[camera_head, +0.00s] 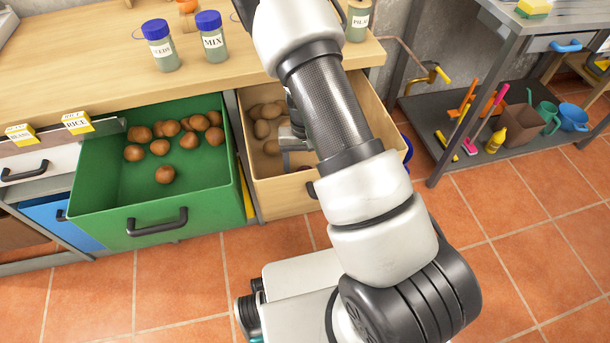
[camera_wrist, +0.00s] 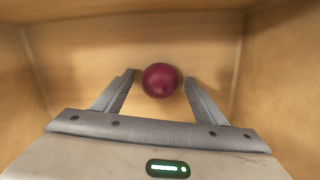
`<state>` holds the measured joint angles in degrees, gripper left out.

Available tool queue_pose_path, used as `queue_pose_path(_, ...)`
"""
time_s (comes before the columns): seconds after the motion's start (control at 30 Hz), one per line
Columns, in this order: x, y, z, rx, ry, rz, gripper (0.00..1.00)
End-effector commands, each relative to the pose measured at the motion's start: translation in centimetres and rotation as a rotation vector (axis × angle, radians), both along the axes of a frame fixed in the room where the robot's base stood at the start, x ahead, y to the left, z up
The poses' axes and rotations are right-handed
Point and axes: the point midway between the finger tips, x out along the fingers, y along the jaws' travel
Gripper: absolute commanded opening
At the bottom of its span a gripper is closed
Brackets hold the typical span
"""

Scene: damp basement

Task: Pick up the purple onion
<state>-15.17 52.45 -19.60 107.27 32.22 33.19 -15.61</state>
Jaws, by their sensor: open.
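The purple onion (camera_wrist: 160,82) is round and dark red-purple. It lies on the wooden floor of the open wooden drawer (camera_head: 290,193). In the wrist view my gripper (camera_wrist: 160,76) is open, with one finger on each side of the onion and a visible gap on both sides. The fingertips reach about level with the onion in the picture; how high they are above the drawer floor I cannot tell.
Several brown potatoes (camera_head: 264,120) lie at the drawer's left. Its walls surround my gripper. To the left, an open green drawer (camera_head: 150,210) holds several brown onions (camera_head: 160,147). Blue-capped jars (camera_head: 211,38) stand on the wooden counter (camera_head: 95,60) above.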

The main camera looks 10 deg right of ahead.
Motion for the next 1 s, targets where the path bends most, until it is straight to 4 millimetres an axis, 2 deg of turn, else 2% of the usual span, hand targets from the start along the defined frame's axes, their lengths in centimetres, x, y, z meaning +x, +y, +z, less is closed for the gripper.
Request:
queue_pose_path(0.07,0.0,0.0,0.1,0.0,-0.001,0.0,0.65)
queue_pose_path(0.33,0.0,0.0,0.1,0.0,0.0,0.0,0.21)
queue_pose_path(0.57,0.0,0.0,0.2,0.001,-0.001,0.0,0.2)
queue_pose_path(0.67,0.1,0.0,1.0,0.0,-0.003,0.0,0.2)
queue_pose_path(1.0,0.1,0.0,7.6,0.001,-0.003,0.001,0.2)
